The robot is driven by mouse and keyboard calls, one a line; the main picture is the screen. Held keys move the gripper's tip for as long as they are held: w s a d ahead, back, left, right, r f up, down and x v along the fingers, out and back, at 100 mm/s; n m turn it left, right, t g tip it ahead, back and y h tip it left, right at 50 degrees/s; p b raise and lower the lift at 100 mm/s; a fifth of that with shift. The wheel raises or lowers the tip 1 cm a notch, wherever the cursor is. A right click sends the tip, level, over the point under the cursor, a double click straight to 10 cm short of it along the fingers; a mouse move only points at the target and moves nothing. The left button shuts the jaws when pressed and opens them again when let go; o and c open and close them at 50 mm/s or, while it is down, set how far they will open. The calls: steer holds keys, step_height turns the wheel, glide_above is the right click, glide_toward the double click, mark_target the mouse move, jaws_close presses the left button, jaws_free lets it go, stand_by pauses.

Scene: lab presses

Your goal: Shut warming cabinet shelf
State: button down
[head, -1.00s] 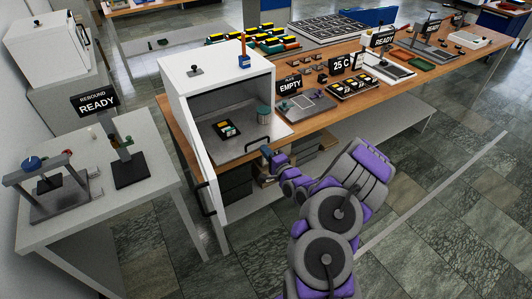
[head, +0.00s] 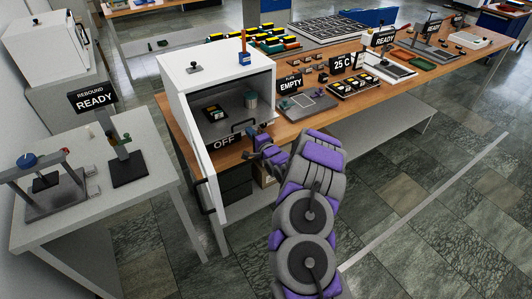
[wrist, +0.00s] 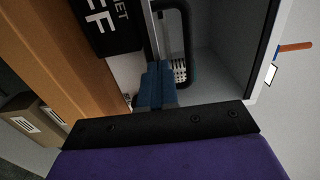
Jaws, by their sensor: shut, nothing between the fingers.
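The warming cabinet (head: 214,80) is a white box on the wooden bench, its door (head: 208,178) swung open to the left. Its grey shelf (head: 234,114) lies inside, holding a small dark tray with yellow pieces (head: 215,113) and a can (head: 251,99). A dark shelf handle (head: 243,126) shows at the front. My gripper (head: 257,142) is shut and empty at the cabinet's lower front, right of the OFF sign (head: 224,142). In the wrist view, its blue fingertips (wrist: 157,84) are close to the handle (wrist: 185,42); contact is unclear.
A grey table (head: 95,185) with a press (head: 45,185) and a READY sign (head: 92,97) stands to the left. The bench right of the cabinet holds a scale-like plate (head: 308,101), an EMPTY sign (head: 291,84) and trays. The floor in front is open.

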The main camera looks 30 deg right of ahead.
mark_target(238, 118)
steer(key=w, duration=1)
steer(key=shift+w+a, duration=0.1)
steer(key=shift+w, duration=0.15)
steer(key=shift+w+a+r, duration=0.15)
steer(key=shift+r, duration=0.25)
